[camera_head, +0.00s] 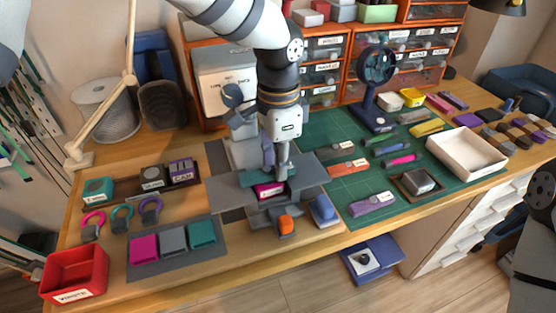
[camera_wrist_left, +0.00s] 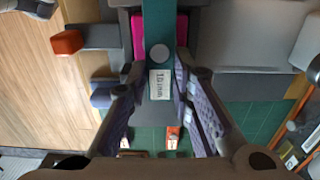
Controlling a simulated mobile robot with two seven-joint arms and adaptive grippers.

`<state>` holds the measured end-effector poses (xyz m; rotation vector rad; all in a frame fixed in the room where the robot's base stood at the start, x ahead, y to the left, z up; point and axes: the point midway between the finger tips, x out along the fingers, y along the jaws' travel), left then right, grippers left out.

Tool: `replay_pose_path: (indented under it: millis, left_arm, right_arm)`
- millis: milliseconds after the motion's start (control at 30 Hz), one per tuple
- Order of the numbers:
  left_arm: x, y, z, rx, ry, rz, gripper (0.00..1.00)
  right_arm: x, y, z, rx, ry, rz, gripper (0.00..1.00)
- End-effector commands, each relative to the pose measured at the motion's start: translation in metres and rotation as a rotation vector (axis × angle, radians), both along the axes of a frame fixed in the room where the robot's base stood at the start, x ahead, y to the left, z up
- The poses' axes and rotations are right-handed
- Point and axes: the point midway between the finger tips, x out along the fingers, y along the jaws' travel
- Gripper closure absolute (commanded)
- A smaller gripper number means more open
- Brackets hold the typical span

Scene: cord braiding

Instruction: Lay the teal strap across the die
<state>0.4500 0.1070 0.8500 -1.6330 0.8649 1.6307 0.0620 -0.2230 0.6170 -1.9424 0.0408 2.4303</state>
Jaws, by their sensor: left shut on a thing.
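My left gripper (camera_head: 275,172) is above the grey die press (camera_head: 232,192) in the middle of the table. It is shut on the teal strap (camera_wrist_left: 161,28), which also shows in the head view (camera_head: 253,177). In the left wrist view the fingers stand on both sides of the strap, around a white label. The strap runs lengthwise over the die area, above a magenta piece (camera_head: 270,190). Whether the strap touches the die is hidden by the gripper. My right gripper is not in view.
The press has an orange knob (camera_head: 286,225) and a blue block (camera_head: 323,209) at its front. Magenta, grey and teal pieces lie on a grey mat (camera_head: 178,259) at left. A red bin (camera_head: 74,272) stands front left. A green cutting mat (camera_head: 340,203) with tools lies at right.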

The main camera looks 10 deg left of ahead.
Motion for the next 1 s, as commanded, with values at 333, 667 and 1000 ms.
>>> replay_pose_path:
  millis: [333, 667, 1000]
  left_arm:
    - [0.0, 0.0, -0.006, 0.001, 0.001, 0.0, 0.95]
    - [0.0, 0.0, -0.006, 0.0, 0.001, 0.0, 0.56]
    - [0.001, 0.0, 0.015, -0.001, -0.004, 0.0, 0.56]
  right_arm:
    - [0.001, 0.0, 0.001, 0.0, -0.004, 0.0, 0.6]
    - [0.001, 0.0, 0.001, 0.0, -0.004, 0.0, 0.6]
    - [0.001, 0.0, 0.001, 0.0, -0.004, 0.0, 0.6]
